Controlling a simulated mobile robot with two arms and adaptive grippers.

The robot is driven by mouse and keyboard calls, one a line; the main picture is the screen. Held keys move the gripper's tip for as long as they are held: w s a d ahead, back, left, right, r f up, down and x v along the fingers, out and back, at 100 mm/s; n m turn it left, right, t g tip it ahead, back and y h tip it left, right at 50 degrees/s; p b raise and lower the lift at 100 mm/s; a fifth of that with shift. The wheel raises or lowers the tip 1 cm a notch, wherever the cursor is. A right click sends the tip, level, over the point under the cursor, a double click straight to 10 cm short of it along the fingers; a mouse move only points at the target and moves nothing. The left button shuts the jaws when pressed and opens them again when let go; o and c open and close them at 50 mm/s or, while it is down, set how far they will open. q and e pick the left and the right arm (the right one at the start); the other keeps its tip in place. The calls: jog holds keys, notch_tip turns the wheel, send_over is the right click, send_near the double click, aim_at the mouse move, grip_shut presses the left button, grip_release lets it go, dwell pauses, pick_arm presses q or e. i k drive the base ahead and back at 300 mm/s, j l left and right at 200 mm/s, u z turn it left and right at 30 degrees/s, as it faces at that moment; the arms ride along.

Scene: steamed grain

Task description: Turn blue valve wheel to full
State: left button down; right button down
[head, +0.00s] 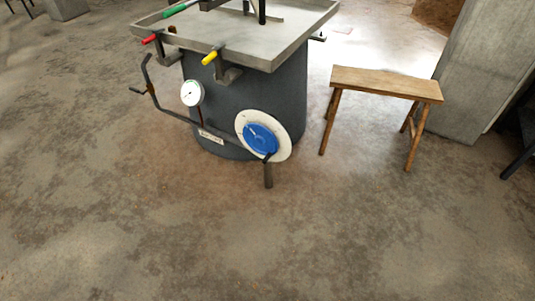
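The blue valve wheel (261,139) sits in front of a round white dial plate (282,151) on the lower front of a dark grey cylindrical vessel (232,111). A light mark shows near the wheel's upper left; any scale on the plate is too small to read. A dark handle (268,175) hangs just below the wheel. A white round gauge (192,93) stands to the left of the wheel, with a small white label (211,137) below it. Neither of my grippers shows in the head view.
A grey square tray top (240,38) covers the vessel, with red (150,39), yellow (209,58) and green (176,9) handles. A wooden stool (385,84) stands right of the vessel. A grey pillar (486,70) rises at far right. The floor in front is clear.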

aim_at(256, 136)
jog(key=i+l+u, duration=0.1)
jog(key=l, duration=0.2)
jog(key=i+l+u, duration=0.25)
jog(key=l, duration=0.35)
jog(key=i+l+u, duration=0.15)
jog(key=l, duration=0.2)
jog(key=u, duration=0.1)
